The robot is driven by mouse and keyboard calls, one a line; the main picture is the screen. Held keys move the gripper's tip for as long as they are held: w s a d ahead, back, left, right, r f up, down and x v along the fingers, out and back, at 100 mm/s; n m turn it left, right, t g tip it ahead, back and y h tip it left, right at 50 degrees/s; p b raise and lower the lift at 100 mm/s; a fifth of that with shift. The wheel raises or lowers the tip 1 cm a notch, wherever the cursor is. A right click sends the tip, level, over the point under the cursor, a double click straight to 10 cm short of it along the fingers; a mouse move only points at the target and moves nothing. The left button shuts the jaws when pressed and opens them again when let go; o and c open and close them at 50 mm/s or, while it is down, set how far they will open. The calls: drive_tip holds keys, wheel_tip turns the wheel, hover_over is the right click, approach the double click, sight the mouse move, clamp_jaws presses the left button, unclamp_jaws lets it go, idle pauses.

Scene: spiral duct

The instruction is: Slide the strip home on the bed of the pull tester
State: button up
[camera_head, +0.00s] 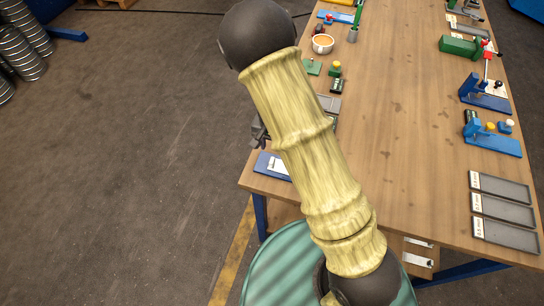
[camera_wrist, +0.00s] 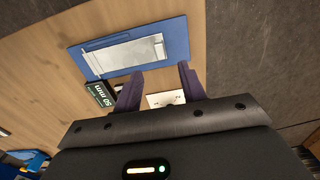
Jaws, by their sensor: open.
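A blue base plate (camera_wrist: 176,32) with a silver-grey metal bed or strip (camera_wrist: 122,54) on it lies beyond my fingertips in the wrist view. I take it for the pull tester's bed; where the strip ends and the bed begins is unclear. A paler block stands at its right end. The blue plate (camera_head: 262,160) also shows at the table's left edge in the head view, partly hidden by my arm. My gripper (camera_wrist: 159,70) is open, its two dark fingers apart with nothing seen between the tips. A small white plate with dark marks (camera_wrist: 160,99) shows lower between the fingers.
A dark green box marked 50 mm (camera_wrist: 100,96) stands beside the blue plate. In the head view, grey trays (camera_head: 503,213) and blue-based devices (camera_head: 490,140) line the right side. The table's middle (camera_head: 400,120) is clear.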

sight(272, 160)
wheel_tip(272, 160, down, 8)
drive_tip(key=shift+r+p, duration=0.1)
drive_tip(key=shift+p, duration=0.2)
clamp_jaws()
drive_tip(key=shift+w+a+r+p, duration=0.1)
drive_tip(key=shift+w+a+p, duration=0.2)
drive_tip(key=shift+a+p, duration=0.4)
drive_tip(key=shift+w+a+p, duration=0.35)
drive_tip(key=shift+a, duration=0.7)
drive_tip(key=shift+w+a+r+p, duration=0.1)
drive_tip(key=shift+w+a+p, duration=0.2)
drive_tip(key=shift+a+p, duration=0.4)
drive_tip(key=shift+a+r, duration=0.1)
drive_tip(key=shift+a, duration=0.05)
wheel_tip(272, 160, up, 7)
drive_tip(key=p, duration=0.5)
